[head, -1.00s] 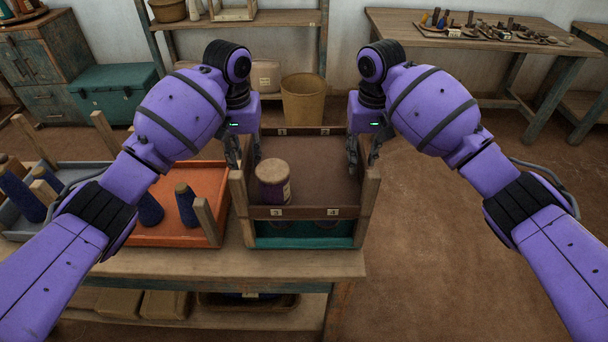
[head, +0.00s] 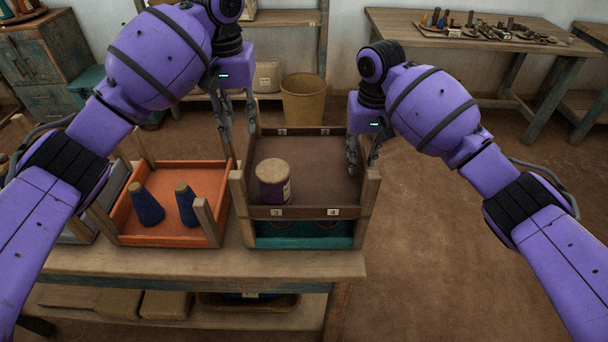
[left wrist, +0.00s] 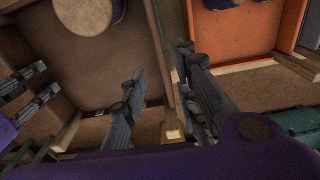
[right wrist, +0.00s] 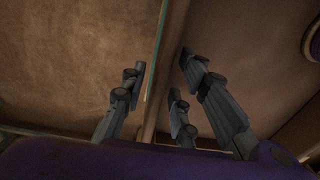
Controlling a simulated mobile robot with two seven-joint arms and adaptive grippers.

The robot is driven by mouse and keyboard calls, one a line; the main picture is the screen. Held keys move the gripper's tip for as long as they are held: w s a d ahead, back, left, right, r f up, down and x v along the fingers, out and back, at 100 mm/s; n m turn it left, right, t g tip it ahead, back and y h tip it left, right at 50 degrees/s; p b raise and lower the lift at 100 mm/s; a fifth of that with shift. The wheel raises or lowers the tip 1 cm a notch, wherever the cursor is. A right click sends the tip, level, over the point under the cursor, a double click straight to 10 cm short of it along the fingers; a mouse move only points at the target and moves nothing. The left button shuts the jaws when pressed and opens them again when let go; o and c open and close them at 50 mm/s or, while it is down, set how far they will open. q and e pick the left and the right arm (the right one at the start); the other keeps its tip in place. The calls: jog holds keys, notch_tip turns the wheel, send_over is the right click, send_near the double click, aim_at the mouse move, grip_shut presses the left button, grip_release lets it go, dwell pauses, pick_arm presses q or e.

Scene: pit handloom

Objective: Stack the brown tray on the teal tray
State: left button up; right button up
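The brown tray (head: 318,180) sits on top of the teal tray (head: 304,233), held between wooden corner posts. A purple jar with a pale lid (head: 273,183) stands in the brown tray. My left gripper (head: 238,138) is open, raised above the brown tray's left wall near the back; its fingers (left wrist: 160,75) are spread over the edge in the left wrist view, apart from it. My right gripper (head: 362,165) is at the brown tray's right wall, with open fingers (right wrist: 160,68) on either side of the wall. Whether they touch it I cannot tell. Most of the teal tray is hidden beneath the brown one.
An orange tray (head: 172,236) with two blue cones stands left of the stack. The trays rest on a wooden bench (head: 190,262). A tan bin (head: 303,100) stands on the floor behind. Open floor lies to the right of the bench.

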notch_tip(320, 180, up, 12)
jog(key=shift+s, duration=0.25)
dwell(0.3)
dwell(0.4)
